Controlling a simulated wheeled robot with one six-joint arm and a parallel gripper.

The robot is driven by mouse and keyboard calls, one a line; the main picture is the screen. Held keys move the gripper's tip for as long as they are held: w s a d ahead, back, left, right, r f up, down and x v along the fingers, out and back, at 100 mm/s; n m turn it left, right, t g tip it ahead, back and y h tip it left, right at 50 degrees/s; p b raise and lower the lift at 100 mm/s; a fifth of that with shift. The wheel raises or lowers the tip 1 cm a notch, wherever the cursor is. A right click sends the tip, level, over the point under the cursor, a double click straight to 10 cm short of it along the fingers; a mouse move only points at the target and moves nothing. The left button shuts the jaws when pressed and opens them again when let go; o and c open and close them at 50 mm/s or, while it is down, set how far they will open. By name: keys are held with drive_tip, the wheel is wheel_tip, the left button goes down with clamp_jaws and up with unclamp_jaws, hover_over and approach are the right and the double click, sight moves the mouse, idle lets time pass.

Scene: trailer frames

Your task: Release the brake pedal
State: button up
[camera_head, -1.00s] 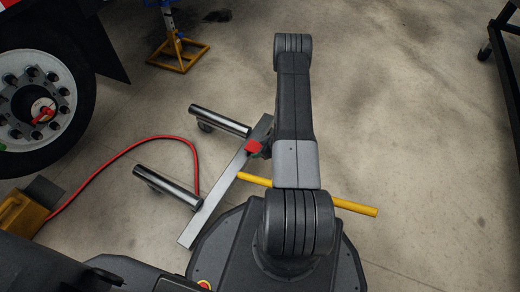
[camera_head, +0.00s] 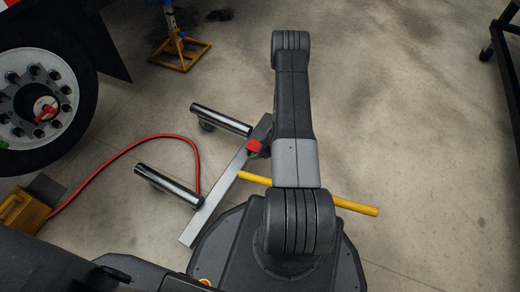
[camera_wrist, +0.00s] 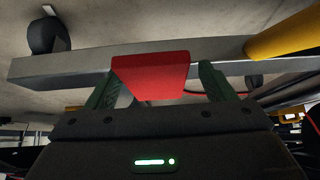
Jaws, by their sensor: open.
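The brake pedal, a red block (camera_head: 255,147), sits on the grey metal bar of a wheeled dolly (camera_head: 215,200), partly hidden behind my arm in the head view. In the wrist view the red pedal (camera_wrist: 152,72) is large and central, in front of the grey bar. My gripper (camera_wrist: 160,84) is open, with one green finger on the left side of the pedal and the other on its right. Small gaps seem to show at the fingers; I cannot tell whether either touches. In the head view the gripper is mostly hidden, with a bit of green beside the pedal.
Two steel rollers (camera_head: 168,187) stick out left from the bar, and a yellow handle (camera_head: 357,207) runs right beneath my arm. A red hose (camera_head: 125,146) curves across the floor. A truck wheel (camera_head: 40,105) and yellow jack stand (camera_head: 180,53) are left.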

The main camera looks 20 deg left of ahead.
drive_tip(key=p+v, duration=0.4)
drive_tip(key=v, duration=0.9)
drive_tip(key=shift+d+r+p, duration=0.25)
drive_tip(key=shift+d+p, duration=0.05)
drive_tip(key=shift+d, duration=0.05)
drive_tip(key=shift+s+f, duration=0.1)
drive_tip(key=b+x, duration=0.5)
drive_tip(key=x, duration=0.9)
drive_tip(key=shift+r, duration=0.2)
drive_tip(key=shift+r, duration=0.1)
